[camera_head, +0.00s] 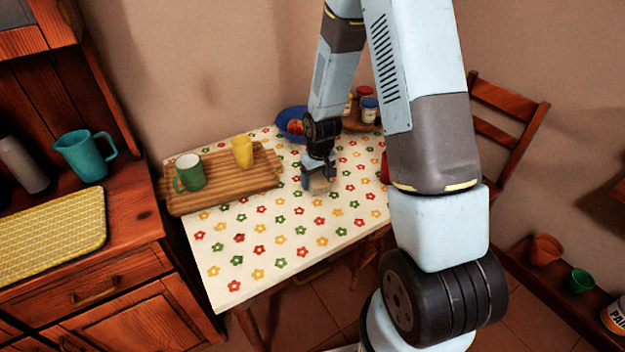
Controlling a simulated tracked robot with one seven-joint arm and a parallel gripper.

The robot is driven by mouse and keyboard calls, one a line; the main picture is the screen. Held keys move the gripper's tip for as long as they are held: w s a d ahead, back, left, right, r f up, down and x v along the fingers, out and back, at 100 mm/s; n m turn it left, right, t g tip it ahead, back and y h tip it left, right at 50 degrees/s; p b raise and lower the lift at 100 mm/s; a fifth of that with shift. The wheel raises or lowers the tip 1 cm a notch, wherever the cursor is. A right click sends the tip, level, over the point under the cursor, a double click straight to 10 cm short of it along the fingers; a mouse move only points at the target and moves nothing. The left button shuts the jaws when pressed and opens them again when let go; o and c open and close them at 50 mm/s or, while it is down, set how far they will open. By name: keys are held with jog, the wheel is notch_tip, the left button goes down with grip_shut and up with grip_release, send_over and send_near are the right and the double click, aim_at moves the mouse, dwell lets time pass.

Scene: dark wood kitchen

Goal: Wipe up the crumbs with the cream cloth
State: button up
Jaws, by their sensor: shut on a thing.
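My gripper (318,178) points down over the flower-patterned table (225,275), near its back middle. It is shut on a small cream-beige thing, which looks like the cream cloth (320,187). The cloth is at or just above the tabletop; I cannot tell whether it touches. Most of it is hidden by the fingers. I cannot make out any crumbs among the printed flowers at this size.
A striped wooden board (225,192) with a green mug (189,173) and a yellow cup (242,152) lies left of my gripper. A blue bowl (286,118) and jars (369,110) stand behind. The table's front is clear. A chair (510,105) stands right.

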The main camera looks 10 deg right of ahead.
aim_at(332, 179)
jog(key=shift+w+d, duration=0.25)
jog(key=shift+d, duration=0.5)
jog(key=shift+w+d, duration=0.25)
jog(key=shift+d, duration=0.5)
jog(key=shift+w+d+f, duration=0.1)
jog(key=shift+w+d, duration=0.1)
jog(key=shift+d, duration=0.5)
jog(key=shift+w+d, duration=0.15)
jog(key=shift+d, duration=0.5)
jog(key=shift+w+r, duration=0.1)
jog(key=shift+r, duration=2.95)
jog(key=shift+r, duration=1.45)
